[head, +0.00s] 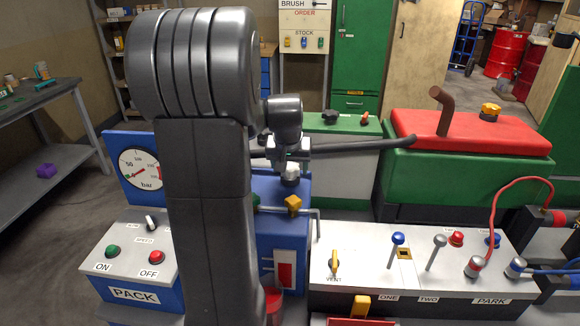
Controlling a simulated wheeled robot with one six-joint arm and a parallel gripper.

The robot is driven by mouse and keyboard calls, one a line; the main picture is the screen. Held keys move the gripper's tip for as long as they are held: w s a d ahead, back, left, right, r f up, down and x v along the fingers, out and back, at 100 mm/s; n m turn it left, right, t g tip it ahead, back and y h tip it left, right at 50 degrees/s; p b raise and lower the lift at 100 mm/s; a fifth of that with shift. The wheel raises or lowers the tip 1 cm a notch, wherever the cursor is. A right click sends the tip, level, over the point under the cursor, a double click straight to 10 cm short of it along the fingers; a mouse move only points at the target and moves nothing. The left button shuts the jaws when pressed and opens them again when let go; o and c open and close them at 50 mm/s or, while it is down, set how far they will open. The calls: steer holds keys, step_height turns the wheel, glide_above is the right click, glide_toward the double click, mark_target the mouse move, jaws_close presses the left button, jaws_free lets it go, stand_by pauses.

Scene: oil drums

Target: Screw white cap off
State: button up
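The white cap (292,170) sits on top of the blue unit (262,190), near the middle of the head view. My gripper (291,162) points down directly over the cap, with its fingers at or just above the cap's top. My arm comes down in front and hides part of the blue unit. The fingers are small in the view, so I cannot tell whether they touch or grip the cap.
A yellow knob (293,205) and a bent pipe (318,225) are just below the cap. A gauge (140,170) stands left. A control panel with levers (398,239) is at front right. A green tank with a red lid (470,130) stands at right.

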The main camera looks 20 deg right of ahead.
steer(key=c, duration=0.9)
steer(key=shift+r, duration=0.1)
steer(key=shift+d+n+y+p, duration=0.1)
steer(key=shift+n+y+p, duration=0.2)
steer(key=shift+n+p, duration=0.35)
steer(key=n+y, duration=0.1)
steer(key=n, duration=0.3)
steer(key=shift+t, duration=0.3)
steer(key=shift+n+y, duration=0.4)
steer(key=shift+n, duration=0.15)
steer(key=n+y, duration=0.1)
steer(key=n, duration=0.1)
steer(key=n+g+y, duration=0.1)
steer(key=n, duration=0.2)
steer(key=shift+d+b, duration=0.2)
steer(key=shift+b, duration=0.1)
steer(key=shift+r+p, duration=0.45)
steer(key=shift+r, duration=0.25)
